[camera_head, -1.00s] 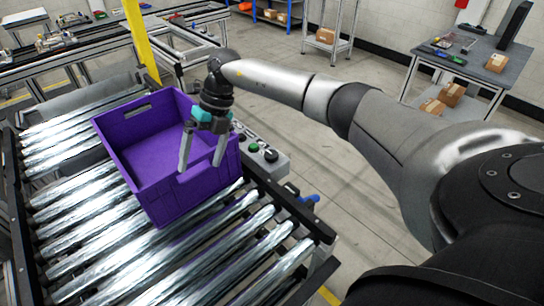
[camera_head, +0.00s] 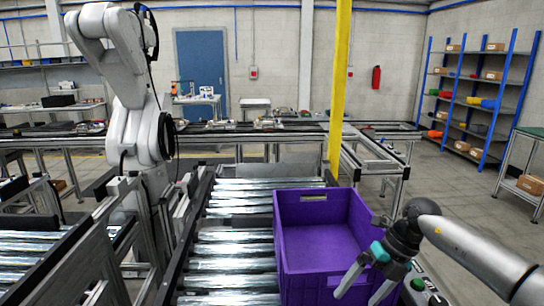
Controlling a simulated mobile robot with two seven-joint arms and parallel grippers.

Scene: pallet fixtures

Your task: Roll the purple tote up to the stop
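The purple tote (camera_head: 308,245) stands upright on the metal rollers of the conveyor (camera_head: 233,265), open side up and empty as far as I see. My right gripper (camera_head: 358,294) is at the tote's near right corner. Its two fingers point down and are spread apart, with nothing seen between them. The fingers overlap the tote's right wall in the picture; I cannot tell whether they touch it. My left gripper is not in view. I cannot clearly make out the stop.
Bare rollers lie left of the tote. A yellow post (camera_head: 340,90) rises behind it. A white robot arm (camera_head: 135,110) stands left of the conveyor. A control box with a green button (camera_head: 418,284) is at the right. A shelf rack (camera_head: 480,95) stands at the back right.

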